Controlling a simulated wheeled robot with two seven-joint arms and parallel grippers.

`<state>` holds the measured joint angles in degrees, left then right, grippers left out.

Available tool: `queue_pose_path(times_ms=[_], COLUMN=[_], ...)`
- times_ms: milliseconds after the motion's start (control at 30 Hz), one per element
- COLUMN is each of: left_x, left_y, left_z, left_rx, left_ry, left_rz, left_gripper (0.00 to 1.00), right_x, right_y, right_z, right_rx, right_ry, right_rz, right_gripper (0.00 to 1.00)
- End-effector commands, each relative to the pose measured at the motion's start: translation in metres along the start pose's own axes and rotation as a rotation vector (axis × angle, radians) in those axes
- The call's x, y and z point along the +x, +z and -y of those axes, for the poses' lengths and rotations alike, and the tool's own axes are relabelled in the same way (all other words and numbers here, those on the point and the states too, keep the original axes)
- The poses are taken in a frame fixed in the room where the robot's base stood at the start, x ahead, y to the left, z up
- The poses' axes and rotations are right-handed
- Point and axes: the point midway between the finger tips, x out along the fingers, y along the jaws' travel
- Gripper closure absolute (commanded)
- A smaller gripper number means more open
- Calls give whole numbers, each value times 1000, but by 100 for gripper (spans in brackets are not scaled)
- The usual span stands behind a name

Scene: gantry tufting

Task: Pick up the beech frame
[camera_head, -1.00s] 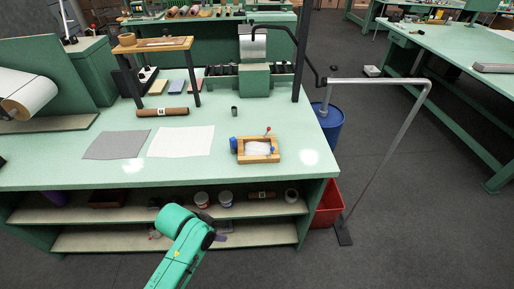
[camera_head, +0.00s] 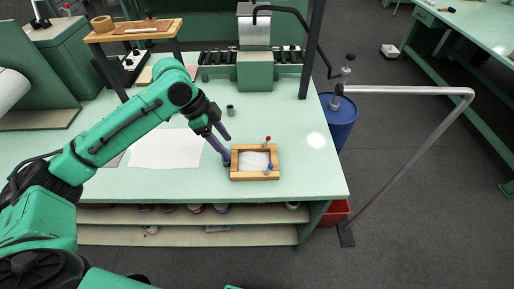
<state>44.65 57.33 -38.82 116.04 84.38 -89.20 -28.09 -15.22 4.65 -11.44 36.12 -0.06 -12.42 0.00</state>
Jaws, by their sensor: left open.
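The beech frame (camera_head: 254,176) is a small wooden rectangle with a white inside, lying flat on the green table near its front right. A red-topped pin (camera_head: 267,139) stands at its back edge and a blue one (camera_head: 270,167) at its right. My left gripper (camera_head: 225,149) is open, its two dark fingers pointing down at the frame's left side. The lower fingertip is close to the frame's left edge; I cannot tell whether it touches. Nothing is between the fingers. My right gripper is not in view.
A white sheet (camera_head: 165,148) lies left of the frame, partly behind my left arm. A small dark cup (camera_head: 230,111) stands behind the frame. A green machine (camera_head: 254,72) and a black post (camera_head: 313,50) stand at the back. The tabletop right of the frame is clear.

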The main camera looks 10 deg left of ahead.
Motion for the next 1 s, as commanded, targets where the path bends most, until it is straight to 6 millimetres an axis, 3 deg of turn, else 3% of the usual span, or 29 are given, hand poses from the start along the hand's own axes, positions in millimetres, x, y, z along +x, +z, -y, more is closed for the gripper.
queue_pose_path(times_ms=[67, 200, 333, 433, 633, 867, 900, 1000], left_x=[18, 54, 77, 88, 126, 134, 133, 133], left_y=[-2, -2, -2, -3, -2, -1, -1, -1], left_z=[-2, -2, -2, -2, -1, -1, -1, 0], left_rx=[0, 1, 0, 0, 1, 3, 2, 2], left_ry=[8, 7, 4, 4, 3, 0, 0, 0], left_rz=[-1, -2, -2, -1, -1, -1, -1, -1], left_gripper=[38, 38, 38, 38, 38, 38, 45, 83], right_x=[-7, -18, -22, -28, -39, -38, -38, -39], right_y=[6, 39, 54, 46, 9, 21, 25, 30], right_z=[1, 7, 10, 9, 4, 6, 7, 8], right_rx=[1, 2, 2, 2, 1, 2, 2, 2], right_ry=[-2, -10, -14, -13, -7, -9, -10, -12], right_rz=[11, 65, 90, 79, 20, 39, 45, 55], right_gripper=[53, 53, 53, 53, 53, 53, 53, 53])
